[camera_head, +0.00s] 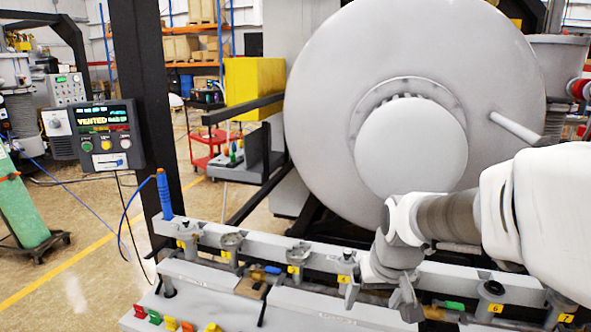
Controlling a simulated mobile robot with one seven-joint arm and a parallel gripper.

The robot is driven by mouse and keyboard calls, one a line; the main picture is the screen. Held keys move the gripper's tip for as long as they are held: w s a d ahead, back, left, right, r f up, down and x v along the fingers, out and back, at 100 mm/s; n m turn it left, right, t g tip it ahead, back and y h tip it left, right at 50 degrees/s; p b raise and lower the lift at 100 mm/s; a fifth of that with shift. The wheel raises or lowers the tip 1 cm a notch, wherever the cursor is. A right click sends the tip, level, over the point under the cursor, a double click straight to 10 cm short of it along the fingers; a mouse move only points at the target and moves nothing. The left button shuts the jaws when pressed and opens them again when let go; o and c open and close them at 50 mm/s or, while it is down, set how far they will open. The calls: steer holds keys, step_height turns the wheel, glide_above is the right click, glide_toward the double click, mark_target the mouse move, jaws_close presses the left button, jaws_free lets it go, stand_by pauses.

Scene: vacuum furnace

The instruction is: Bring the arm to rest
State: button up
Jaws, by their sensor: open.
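My arm reaches in from the right edge in the head view, with the white and grey wrist bent downward. My gripper (382,297) points down over the grey rail (330,262) in front of the furnace, its two fingers apart. Nothing shows held between the fingers. I cannot tell whether the fingertips touch the rail or anything on it. The wrist and gripper hide part of the rail and the lower edge of the round furnace door (320,90).
A control panel (97,137) reading "VENTED" hangs from a dark post at left. A blue-handled tool (164,195) stands upright at the rail's left end. Numbered yellow tags and several fittings line the rail. Open floor shows at left.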

steer(key=s+r, duration=0.3)
steer(key=s, duration=0.5)
steer(key=s+r+t, duration=0.1)
steer(key=s+r, duration=0.2)
steer(key=s, duration=0.5)
steer(key=shift+r+t, duration=0.15)
steer(key=shift+t, duration=0.15)
steer(key=shift+d, duration=0.1)
